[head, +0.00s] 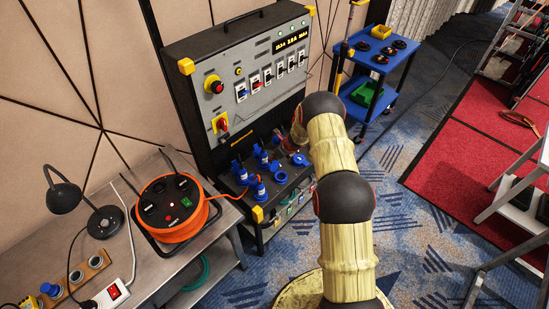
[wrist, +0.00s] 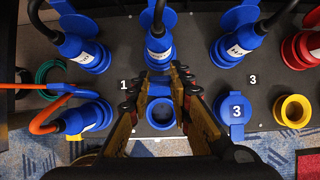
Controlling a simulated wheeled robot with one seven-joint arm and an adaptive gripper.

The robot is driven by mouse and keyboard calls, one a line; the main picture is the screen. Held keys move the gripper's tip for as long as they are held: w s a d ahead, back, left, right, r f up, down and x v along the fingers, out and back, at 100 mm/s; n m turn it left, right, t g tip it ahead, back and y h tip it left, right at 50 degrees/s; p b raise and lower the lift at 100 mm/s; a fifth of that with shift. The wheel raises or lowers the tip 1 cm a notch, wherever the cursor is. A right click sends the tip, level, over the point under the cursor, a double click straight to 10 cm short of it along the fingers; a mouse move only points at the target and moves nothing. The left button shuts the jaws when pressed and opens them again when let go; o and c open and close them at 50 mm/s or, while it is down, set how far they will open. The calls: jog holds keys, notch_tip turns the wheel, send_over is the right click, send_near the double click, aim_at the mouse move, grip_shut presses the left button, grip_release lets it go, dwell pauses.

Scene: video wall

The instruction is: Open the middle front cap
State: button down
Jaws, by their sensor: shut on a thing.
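The middle front socket (wrist: 162,114) is a blue ring with a dark inside, low between my fingers in the wrist view. A blue piece, which looks like its cap (wrist: 159,89), stands just above the ring. My gripper (wrist: 160,77) is closed around this blue piece, one finger on each side; the exact contact is partly hidden. The cap seems tilted up from the ring, but how far I cannot tell. In the head view my fingers are hard to make out near the socket panel.
Blue plugs (wrist: 158,50) stand in a row behind. A plug with an orange cable (wrist: 84,118) is at left. A blue cap marked 3 (wrist: 236,108) and a yellow-rimmed socket (wrist: 293,110) are at right. A cable reel (head: 172,203) sits on the table at left.

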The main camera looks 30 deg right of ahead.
jog(key=c, duration=2.1)
grip_release()
jog(key=shift+w+r, duration=0.55)
jog(key=shift+o, duration=0.6)
jog(key=shift+a, duration=0.15)
jog(key=shift+o, duration=0.8)
jog(key=shift+a+f, duration=0.1)
jog(key=shift+f, duration=0.15)
jog(key=shift+o, duration=1)
jog(key=shift+s+f, duration=0.15)
jog(key=shift+s, duration=0.1)
jog(key=shift+s+d, duration=0.1)
jog(key=shift+d, duration=0.1)
jog(key=v, duration=1.2)
